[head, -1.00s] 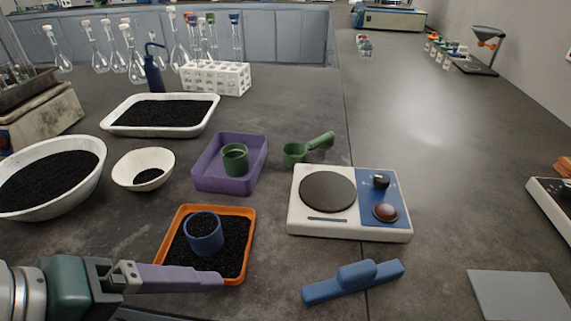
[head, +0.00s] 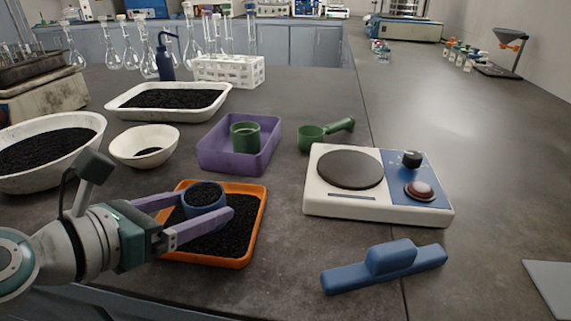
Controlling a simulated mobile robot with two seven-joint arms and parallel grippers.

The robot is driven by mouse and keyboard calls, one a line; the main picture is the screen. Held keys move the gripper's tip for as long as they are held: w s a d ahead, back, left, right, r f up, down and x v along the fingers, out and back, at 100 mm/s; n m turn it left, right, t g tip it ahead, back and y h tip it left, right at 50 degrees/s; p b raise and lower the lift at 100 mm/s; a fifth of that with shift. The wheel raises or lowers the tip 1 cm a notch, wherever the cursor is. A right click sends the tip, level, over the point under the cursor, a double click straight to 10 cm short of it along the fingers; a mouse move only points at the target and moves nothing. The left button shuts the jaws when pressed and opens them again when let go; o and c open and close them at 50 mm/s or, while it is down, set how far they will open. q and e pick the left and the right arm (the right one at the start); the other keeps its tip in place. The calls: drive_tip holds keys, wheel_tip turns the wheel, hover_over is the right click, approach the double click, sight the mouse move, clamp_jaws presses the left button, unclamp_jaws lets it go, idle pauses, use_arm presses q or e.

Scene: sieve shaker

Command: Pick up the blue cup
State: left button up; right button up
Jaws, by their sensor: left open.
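The blue cup (head: 190,209) stands in the orange tray (head: 258,222), on a bed of black granules, and holds black granules itself. My left gripper (head: 204,206) comes in from the left with its two purple fingers apart, one on the far side of the cup and one on the near side. The near finger hides part of the cup's lower front. I cannot tell whether the fingers touch the cup. My right gripper is not in view.
A purple tray (head: 208,155) with a green cup (head: 245,137) stands behind. A green scoop (head: 312,138), a hot plate (head: 380,206) and a blue-handled tool (head: 385,266) lie to the right. White bowls (head: 165,131) stand at left.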

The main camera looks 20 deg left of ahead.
sight(220, 200)
use_arm(q)
drive_tip(key=b+x, duration=0.2)
drive_tip(key=x, duration=0.2)
drive_tip(key=shift+w+a+f, duration=0.1)
drive_tip(key=shift+w+f, duration=0.2)
drive_tip(key=shift+w, duration=0.25)
drive_tip(key=c, duration=1.2)
